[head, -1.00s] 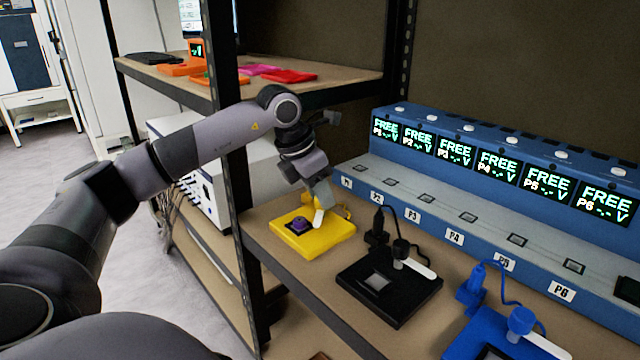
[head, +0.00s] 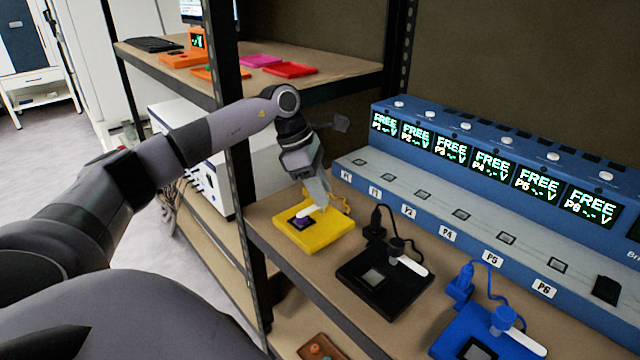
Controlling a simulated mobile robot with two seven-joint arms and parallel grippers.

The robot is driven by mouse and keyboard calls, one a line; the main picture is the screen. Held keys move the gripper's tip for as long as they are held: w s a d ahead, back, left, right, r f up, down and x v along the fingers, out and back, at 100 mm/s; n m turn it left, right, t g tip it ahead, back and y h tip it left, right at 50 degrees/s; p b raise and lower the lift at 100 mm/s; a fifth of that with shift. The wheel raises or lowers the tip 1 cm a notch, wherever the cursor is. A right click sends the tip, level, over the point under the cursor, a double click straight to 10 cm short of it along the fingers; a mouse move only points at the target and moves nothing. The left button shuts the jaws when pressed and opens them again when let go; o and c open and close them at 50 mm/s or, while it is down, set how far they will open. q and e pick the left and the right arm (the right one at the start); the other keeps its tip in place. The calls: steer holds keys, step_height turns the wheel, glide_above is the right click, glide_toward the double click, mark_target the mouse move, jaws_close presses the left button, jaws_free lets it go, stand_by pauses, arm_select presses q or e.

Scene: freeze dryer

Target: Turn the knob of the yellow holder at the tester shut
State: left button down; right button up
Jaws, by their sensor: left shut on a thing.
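The yellow holder (head: 322,236) lies flat on the shelf board in front of the tester (head: 400,185), left of the other holders. A small purple piece (head: 299,221) sits in its dark square window. The white lever of its knob (head: 308,211) points left across the edge of that window. My left gripper (head: 324,199) reaches down from behind onto the holder's back part and is shut on the knob, which its fingers mostly hide. My right gripper is out of view.
A black holder (head: 352,277) and a blue holder (head: 448,345) with white levers and cables stand to the right. A dark shelf post (head: 243,215) rises close to my left arm. The upper shelf carries orange, pink and red flat pieces (head: 290,69).

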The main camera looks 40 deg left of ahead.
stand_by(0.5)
arm_select(q)
steer(key=c, duration=0.8)
jaws_free()
steer(key=shift+r, duration=0.1)
steer(key=v, duration=0.7)
steer(key=shift+a+p, duration=0.1)
steer(key=shift+p, duration=0.25)
